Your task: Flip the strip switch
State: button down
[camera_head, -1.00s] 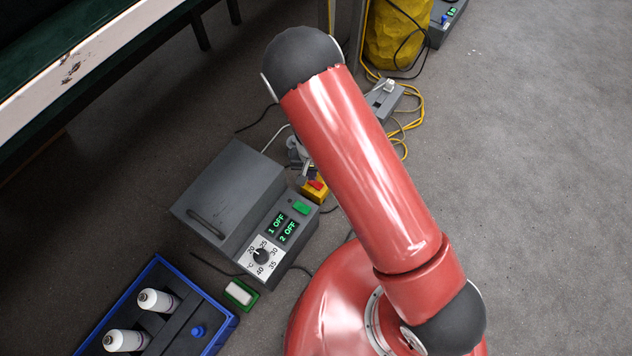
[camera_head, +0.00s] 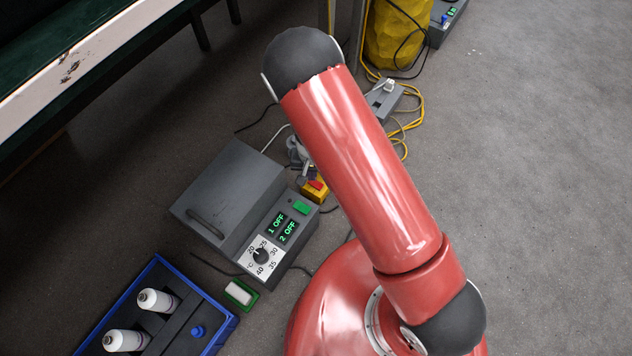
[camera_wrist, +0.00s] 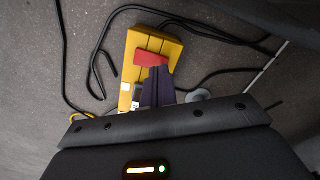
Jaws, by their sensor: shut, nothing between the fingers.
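A yellow switch box (camera_head: 319,192) with a red rocker (camera_head: 317,184) lies on the floor beside the grey heater-like unit, partly hidden by my arm and gripper in the head view. In the wrist view the yellow box (camera_wrist: 138,45) is at the upper middle, and its red rocker (camera_wrist: 145,58) spans the box. My gripper (camera_wrist: 157,72) is shut and empty, with its dark fingertips right at the rocker's lower edge. I cannot tell whether they touch it. In the head view my gripper (camera_head: 304,177) shows just left of the rocker.
The grey unit (camera_head: 222,185) has a dial, a green button and displays reading "1 OFF" and "2 OFF". A blue tray (camera_head: 222,338) with white bottles is at lower left. A grey socket strip (camera_head: 383,100) and cables lie behind my arm. The right floor is clear.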

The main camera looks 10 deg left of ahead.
jog(key=shift+f+b, duration=0.45)
jog(key=shift+f, duration=0.35)
dwell(0.4)
jog(key=shift+r+p, duration=2.75)
jog(key=shift+r, duration=0.85)
jog(key=w+d+r+t+y+p, duration=0.1)
jog(key=d+r, duration=0.2)
jog(key=r, duration=0.8)
jog(key=d+r+y+p, duration=0.15)
jog(key=d+r, duration=0.25)
jog(key=r, duration=0.6)
jog(key=w+d+r+t+p, duration=0.1)
jog(key=d+r, duration=0.2)
jog(key=r, duration=0.8)
jog(key=s+d+r+m+t+h+p, duration=0.1)
jog(key=s+d+r+t+h+p, duration=0.1)
jog(key=s+d+r, duration=1.4)
notch_tip(320, 180, up, 2)
jog(key=shift+s+r+t+p, duration=0.25)
jog(key=shift+s+t+p, duration=0.15)
jog(key=shift+t+p, duration=0.55)
